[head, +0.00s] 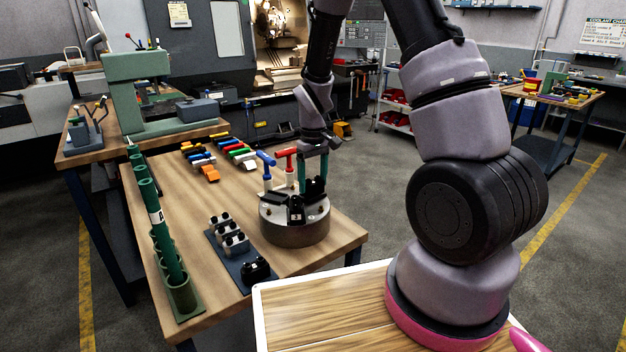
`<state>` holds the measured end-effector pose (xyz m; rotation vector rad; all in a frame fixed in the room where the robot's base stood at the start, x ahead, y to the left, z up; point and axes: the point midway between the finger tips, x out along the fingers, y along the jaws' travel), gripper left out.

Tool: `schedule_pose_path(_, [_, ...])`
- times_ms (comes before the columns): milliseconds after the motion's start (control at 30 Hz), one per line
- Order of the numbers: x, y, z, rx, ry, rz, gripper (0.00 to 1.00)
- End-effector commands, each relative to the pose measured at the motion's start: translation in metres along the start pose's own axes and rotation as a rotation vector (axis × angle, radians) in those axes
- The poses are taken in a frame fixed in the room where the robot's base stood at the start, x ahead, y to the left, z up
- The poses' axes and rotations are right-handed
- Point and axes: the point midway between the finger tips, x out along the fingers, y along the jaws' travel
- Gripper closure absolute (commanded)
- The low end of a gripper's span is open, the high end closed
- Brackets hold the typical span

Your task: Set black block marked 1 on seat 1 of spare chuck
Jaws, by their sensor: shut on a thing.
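The spare chuck (290,235) is a round grey metal body near the front right of the wooden bench. My gripper (313,180) points down over its right rear side, with its green fingers shut on a black block (316,188). The block is at or just above the chuck's top face; I cannot tell whether it touches. Its mark is hidden. Another black block (295,209) with a small white mark is at the front of the chuck. A further black block (255,268) is on the front end of a dark tray (222,257). The marks are too small to read.
Several grey blocks (234,243) stand on the tray, left of the chuck. Blue (266,160) and red (287,154) T-handles rise close behind the chuck, left of my gripper. Green tubes (176,268) line the bench's left edge. Coloured pieces (207,170) lie farther back.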

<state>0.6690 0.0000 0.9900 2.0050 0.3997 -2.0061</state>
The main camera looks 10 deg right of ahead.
Motion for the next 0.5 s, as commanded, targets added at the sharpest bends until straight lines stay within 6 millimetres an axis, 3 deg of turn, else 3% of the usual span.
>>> schedule_pose_path(500, [0.0055, -0.0001, -0.0002, 0.0, 0.001, 0.0, 1.0])
